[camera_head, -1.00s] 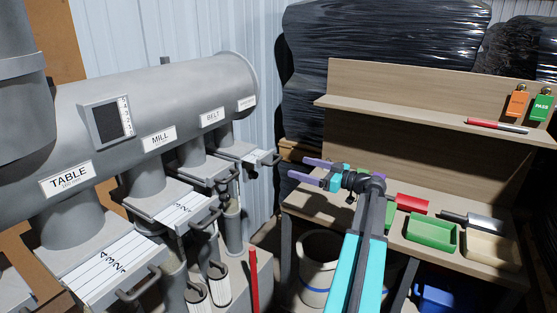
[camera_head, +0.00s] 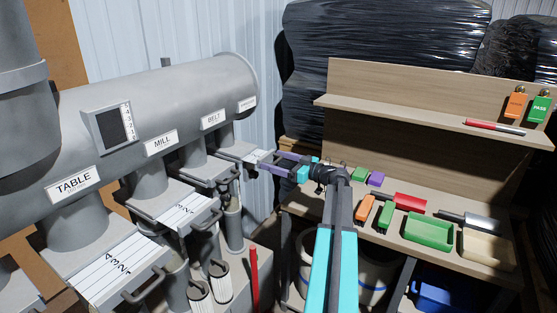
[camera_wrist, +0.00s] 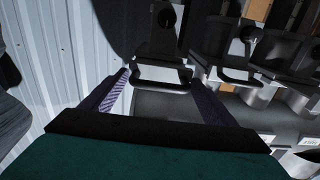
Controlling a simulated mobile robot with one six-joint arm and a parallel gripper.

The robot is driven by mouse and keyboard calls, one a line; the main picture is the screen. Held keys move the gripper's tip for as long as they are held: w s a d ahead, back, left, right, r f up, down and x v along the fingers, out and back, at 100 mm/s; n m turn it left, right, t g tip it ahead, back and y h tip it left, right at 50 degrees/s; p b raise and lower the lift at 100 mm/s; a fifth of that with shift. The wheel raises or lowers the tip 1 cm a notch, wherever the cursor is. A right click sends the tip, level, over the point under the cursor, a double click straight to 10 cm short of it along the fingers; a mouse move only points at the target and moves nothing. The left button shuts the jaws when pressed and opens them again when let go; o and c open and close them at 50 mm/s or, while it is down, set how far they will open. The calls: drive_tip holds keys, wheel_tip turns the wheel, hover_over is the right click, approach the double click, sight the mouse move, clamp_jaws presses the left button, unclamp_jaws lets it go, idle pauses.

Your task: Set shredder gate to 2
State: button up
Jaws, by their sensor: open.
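The shredder gate (camera_head: 236,149) is the farthest slide plate on the grey duct, below a small label (camera_head: 246,104) too small to read here. Its setting marks cannot be read. My gripper (camera_head: 264,162) is at this gate's handle end, open, with its purple fingers pointing left. In the wrist view the dark gate handle (camera_wrist: 160,86) lies between the two open fingers (camera_wrist: 160,66), with a gap on each side. Whether the fingers touch the handle cannot be told.
The BELT gate (camera_head: 205,169), MILL gate (camera_head: 181,207) and TABLE gate (camera_head: 112,268) stand nearer along the duct, with protruding handles. A wooden workbench (camera_head: 395,243) with trays and tools is on the right. A corrugated wall (camera_head: 262,60) stands behind.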

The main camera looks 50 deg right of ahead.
drive_tip(key=shift+c, duration=0.3)
drive_tip(key=c, duration=1.5)
drive_tip(key=shift+o, duration=0.2)
drive_tip(key=b, duration=0.2)
drive_tip(key=shift+w+f+b, duration=0.15)
drive_tip(key=shift+w+b, duration=0.15)
drive_tip(key=shift+w, duration=0.05)
drive_tip(key=shift+w+a+r+b, duration=0.1)
drive_tip(key=shift+w+r+b, duration=0.1)
drive_tip(key=shift+b, duration=0.3)
drive_tip(key=o, duration=1.5)
